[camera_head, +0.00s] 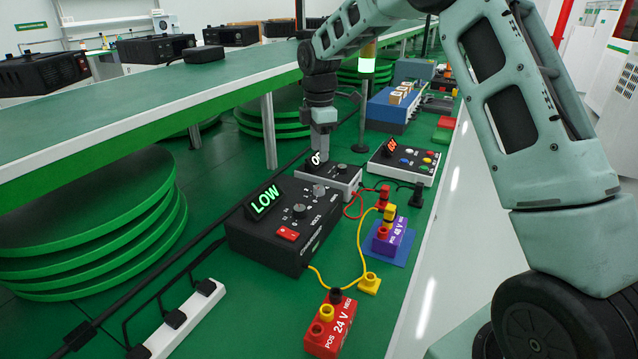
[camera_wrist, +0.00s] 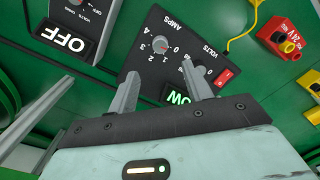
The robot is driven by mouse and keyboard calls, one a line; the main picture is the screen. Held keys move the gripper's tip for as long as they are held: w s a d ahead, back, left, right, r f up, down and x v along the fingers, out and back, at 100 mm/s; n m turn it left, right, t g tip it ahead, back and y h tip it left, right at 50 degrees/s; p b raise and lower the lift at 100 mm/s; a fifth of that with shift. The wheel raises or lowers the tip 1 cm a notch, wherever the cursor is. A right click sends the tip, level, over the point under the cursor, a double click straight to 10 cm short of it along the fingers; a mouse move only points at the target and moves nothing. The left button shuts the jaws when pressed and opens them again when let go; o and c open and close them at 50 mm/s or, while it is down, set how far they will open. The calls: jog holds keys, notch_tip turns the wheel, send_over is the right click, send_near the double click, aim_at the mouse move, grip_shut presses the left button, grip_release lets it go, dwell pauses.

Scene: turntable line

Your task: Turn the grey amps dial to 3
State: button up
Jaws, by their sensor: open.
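The grey amps dial (camera_wrist: 160,44) sits on a black power supply, ringed by white numerals 0 to 4. It has a small reddish pointer mark whose exact reading I cannot tell. The black power supply (camera_head: 270,238) has a lit green LOW display (camera_head: 264,201), which shows upside down in the wrist view (camera_wrist: 179,98). In the head view my gripper (camera_head: 320,155) hangs behind the black unit.
A second unit with an OFF display (camera_wrist: 65,39) stands close by. A red 24 V block (camera_head: 330,328) and a purple 48 V block (camera_head: 388,238) with yellow and red leads lie at the right. Stacked green discs (camera_head: 90,235) stand left.

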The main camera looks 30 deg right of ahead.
aim_at(319, 187)
notch_tip(319, 187, down, 11)
jog(key=shift+f, duration=0.1)
jog(key=c, duration=1)
